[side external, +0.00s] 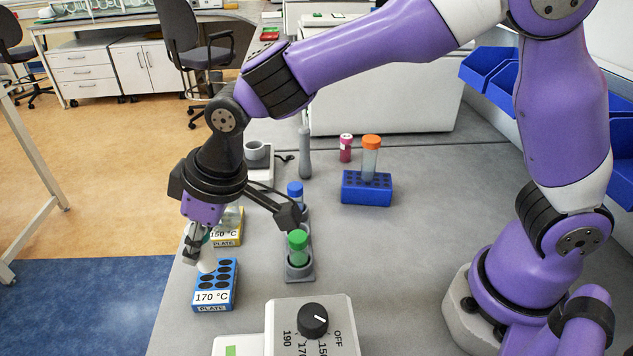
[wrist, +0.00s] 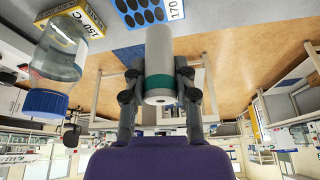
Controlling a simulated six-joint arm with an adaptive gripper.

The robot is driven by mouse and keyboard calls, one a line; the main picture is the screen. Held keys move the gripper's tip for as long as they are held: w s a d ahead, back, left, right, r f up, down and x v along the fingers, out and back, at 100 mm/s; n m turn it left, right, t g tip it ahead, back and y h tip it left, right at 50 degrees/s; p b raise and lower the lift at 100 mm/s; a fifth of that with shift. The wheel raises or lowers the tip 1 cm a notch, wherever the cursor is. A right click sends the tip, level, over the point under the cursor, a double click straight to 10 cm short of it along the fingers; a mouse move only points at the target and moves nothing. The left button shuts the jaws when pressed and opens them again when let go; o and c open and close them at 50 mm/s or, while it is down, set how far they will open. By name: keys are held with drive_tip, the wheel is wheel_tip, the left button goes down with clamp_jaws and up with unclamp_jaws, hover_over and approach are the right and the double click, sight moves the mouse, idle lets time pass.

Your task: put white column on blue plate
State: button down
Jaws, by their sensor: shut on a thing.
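The white column (wrist: 158,50), a pale cylinder with a dark green band, is between the fingers of my gripper (wrist: 160,88) in the wrist view. My gripper (side external: 195,245) is shut on it and points downward in the side view. The column's pale lower end (side external: 207,265) shows over the back left part of the blue plate (side external: 213,308), marked 170 °C, with several dark round holes. I cannot tell whether the column touches the plate. The blue plate also shows at the top of the wrist view (wrist: 143,12).
A yellow plate (side external: 228,240) marked 150 °C lies just behind the blue one. A dial box (side external: 312,320) is in front. A blue rack (side external: 367,190) stands farther back.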

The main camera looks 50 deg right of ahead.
sight(206, 255)
drive_tip(key=shift+w+d+f, duration=0.3)
drive_tip(key=shift+w+f, duration=0.25)
drive_tip(key=shift+w, duration=0.05)
drive_tip(key=shift+f, duration=1.85)
drive_tip(key=c, duration=0.6)
unclamp_jaws()
drive_tip(key=shift+f, duration=0.15)
drive_tip(key=shift+c, duration=0.2)
